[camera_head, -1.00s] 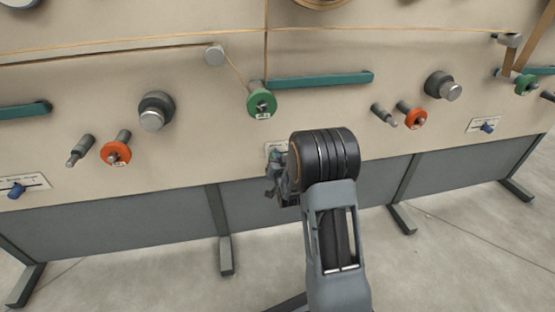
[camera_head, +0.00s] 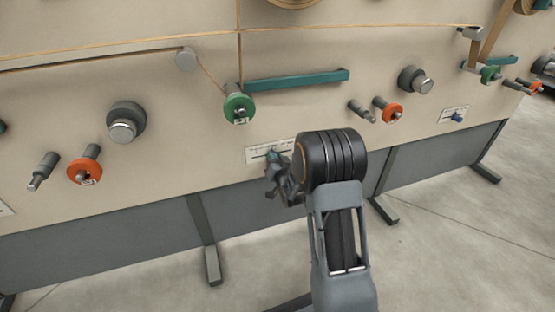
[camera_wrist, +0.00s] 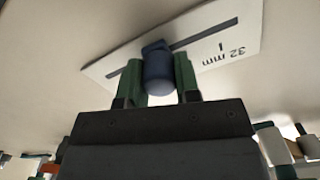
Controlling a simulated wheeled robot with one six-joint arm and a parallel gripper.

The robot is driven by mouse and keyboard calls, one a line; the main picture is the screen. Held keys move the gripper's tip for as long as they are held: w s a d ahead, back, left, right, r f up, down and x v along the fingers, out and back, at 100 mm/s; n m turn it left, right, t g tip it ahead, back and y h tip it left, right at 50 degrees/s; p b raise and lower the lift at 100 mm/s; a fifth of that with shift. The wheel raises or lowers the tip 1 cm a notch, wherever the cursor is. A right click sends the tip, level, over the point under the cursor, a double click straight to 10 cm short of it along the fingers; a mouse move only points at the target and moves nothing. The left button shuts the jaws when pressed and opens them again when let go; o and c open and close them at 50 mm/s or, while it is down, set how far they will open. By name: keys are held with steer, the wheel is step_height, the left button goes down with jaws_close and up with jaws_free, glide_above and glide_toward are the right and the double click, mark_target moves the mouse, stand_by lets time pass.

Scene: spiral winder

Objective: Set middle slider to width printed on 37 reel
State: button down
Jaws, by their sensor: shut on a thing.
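The middle slider is a blue knob (camera_wrist: 158,72) on a white scale plate (camera_wrist: 215,30) with a dark slot. In the wrist view the plate reads "32 mm" beside a tick mark, upside down, to the right of the knob. My gripper (camera_wrist: 158,80) has its green fingers on both sides of the knob and is shut on it. In the head view my gripper (camera_head: 272,165) is at the middle scale plate (camera_head: 257,155) and hides the knob. A green reel (camera_head: 239,108) sits above the plate; its label is too small to read.
Orange reels (camera_head: 85,171) sit on spindles to the left and right. Another slider (camera_head: 457,117) with a blue knob is at the right. Grey round knobs (camera_head: 126,122) and a teal bar (camera_head: 297,80) stick out from the panel. Floor in front is clear.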

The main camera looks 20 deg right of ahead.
steer(key=c, duration=0.8)
jaws_free()
steer(key=shift+s, duration=0.1)
steer(key=s+p, duration=0.2)
steer(key=s, duration=0.4)
steer(key=s+p, duration=0.1)
steer(key=s, duration=0.6)
steer(key=shift+s+a+p, duration=0.2)
steer(key=shift+s+p, duration=0.1)
steer(key=shift+p, duration=0.05)
